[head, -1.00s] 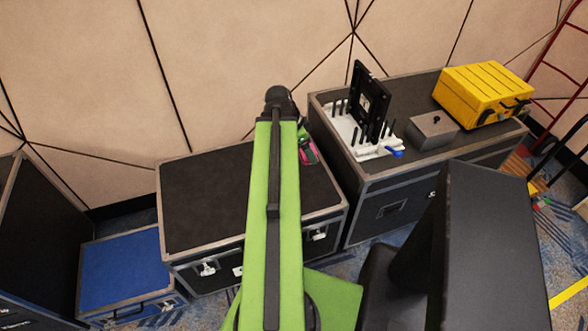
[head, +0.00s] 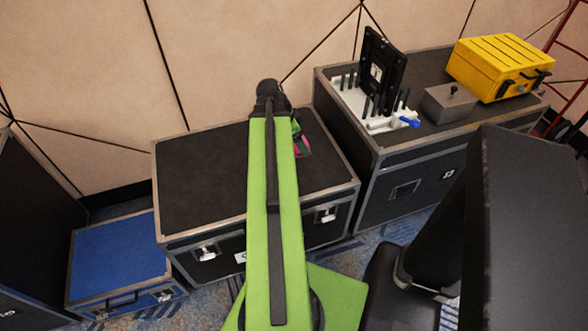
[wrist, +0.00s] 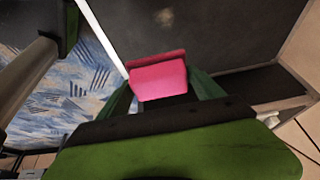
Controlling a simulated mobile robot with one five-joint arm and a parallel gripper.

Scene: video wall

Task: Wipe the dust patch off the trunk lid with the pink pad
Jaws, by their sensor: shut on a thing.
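The trunk (head: 200,180) is a black case with metal edges at the middle left of the head view. Its flat dark lid also fills the top of the wrist view (wrist: 235,35). A small pale dust patch (wrist: 165,17) shows on the lid at the top of the wrist view; I cannot make it out in the head view. My gripper (wrist: 161,90) is shut on the pink pad (wrist: 158,77), with a green finger on each side. In the head view my arm hides most of the gripper, and only a bit of pink (head: 303,148) shows over the lid's right part.
A taller black case (head: 400,160) stands to the right, bearing a white rack with a black panel (head: 380,70), a grey box (head: 449,103) and a yellow box (head: 498,66). A lower blue-topped case (head: 118,250) stands left. The wall is close behind.

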